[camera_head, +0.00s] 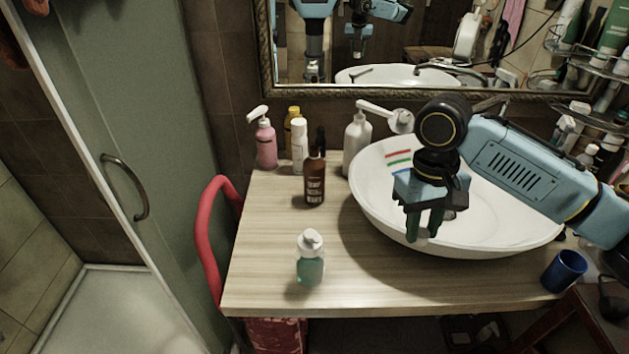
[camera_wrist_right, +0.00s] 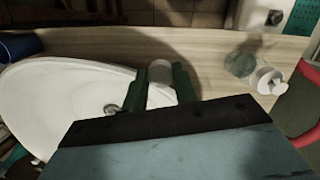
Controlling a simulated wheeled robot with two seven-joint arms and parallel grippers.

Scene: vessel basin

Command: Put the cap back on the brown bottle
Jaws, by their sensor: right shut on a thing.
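The brown bottle (camera_head: 314,183) stands upright on the wooden counter, left of the basin, with a pale label print. Its narrow neck points up, and I see no large cap on it. My right gripper (camera_head: 424,236) points down over the near left rim of the basin, to the right of the bottle and apart from it. Its green fingers are shut on a small pale grey cap (camera_wrist_right: 160,71), which shows between the fingertips in the right wrist view. The fingers partly hide the cap. My left gripper is not in view.
A teal pump bottle (camera_head: 311,265) stands on the near counter. A pink bottle (camera_head: 266,145), a white bottle (camera_head: 299,150) and a white pump bottle (camera_head: 357,145) stand around the brown one. The white basin (camera_head: 500,235) fills the right; a blue cup (camera_head: 565,271) stands near the right edge.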

